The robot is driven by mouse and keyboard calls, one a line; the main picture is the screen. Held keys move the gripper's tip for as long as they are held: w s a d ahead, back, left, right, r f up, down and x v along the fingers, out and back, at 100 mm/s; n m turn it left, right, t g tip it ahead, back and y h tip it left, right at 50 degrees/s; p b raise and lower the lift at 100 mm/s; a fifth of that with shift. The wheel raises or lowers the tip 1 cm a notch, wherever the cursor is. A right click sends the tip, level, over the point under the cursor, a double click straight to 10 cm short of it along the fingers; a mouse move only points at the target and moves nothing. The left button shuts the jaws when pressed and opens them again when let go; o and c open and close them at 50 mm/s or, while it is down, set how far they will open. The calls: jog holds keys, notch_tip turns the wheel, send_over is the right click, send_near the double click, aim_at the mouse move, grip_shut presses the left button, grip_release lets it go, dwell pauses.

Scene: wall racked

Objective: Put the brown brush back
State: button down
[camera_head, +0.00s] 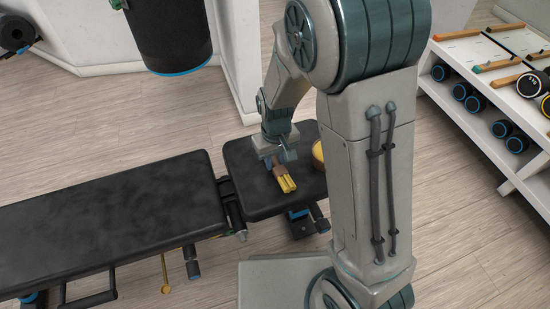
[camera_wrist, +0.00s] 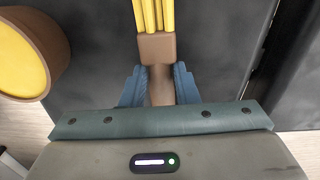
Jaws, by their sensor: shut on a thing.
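The brown brush (camera_head: 287,184) has a brown handle and yellow bristles. In the wrist view the brush (camera_wrist: 157,46) points away from me, with its bristles at the top edge. My gripper (camera_head: 276,161) is shut on its handle, and the blue fingers (camera_wrist: 159,86) sit on either side of it. The brush is over the short seat of the black bench (camera_head: 252,203); whether it touches the pad I cannot tell. A round brown and yellow container (camera_head: 318,153) stands on the same seat, partly hidden by my arm. It also shows at the left of the wrist view (camera_wrist: 41,42).
The long bench pad (camera_head: 110,220) to the left is bare. A white rack (camera_head: 460,115) with dumbbells and wooden-handled items stands at the right. A black punching bag (camera_head: 172,35) hangs at the top. Wooden floor lies open behind the bench.

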aim_at(280, 163)
jog(key=shift+s+f, duration=0.1)
jog(key=shift+f, duration=0.05)
jog(key=c, duration=1.1)
grip_release()
jog(key=shift+f+b, duration=0.2)
jog(key=shift+b, duration=0.1)
notch_tip(280, 163, up, 14)
jog(key=d+p, duration=0.1)
jog(key=p, duration=0.6)
jog(key=s+d+r+m+t, duration=0.1)
jog(key=s+d+r+m, duration=0.1)
jog(key=s+d+r, duration=0.3)
jog(key=s+d+r+m, duration=0.25)
jog(key=s+d, duration=0.25)
jog(key=s, duration=0.3)
jog(key=shift+t, duration=0.9)
jog(key=r+p, duration=0.9)
jog(key=r, duration=0.1)
jog(key=r+p, duration=1)
jog(key=r, duration=0.1)
jog(key=d+r+p, duration=0.1)
jog(key=r+p, duration=0.9)
jog(key=r, duration=0.1)
jog(key=shift+w, duration=0.25)
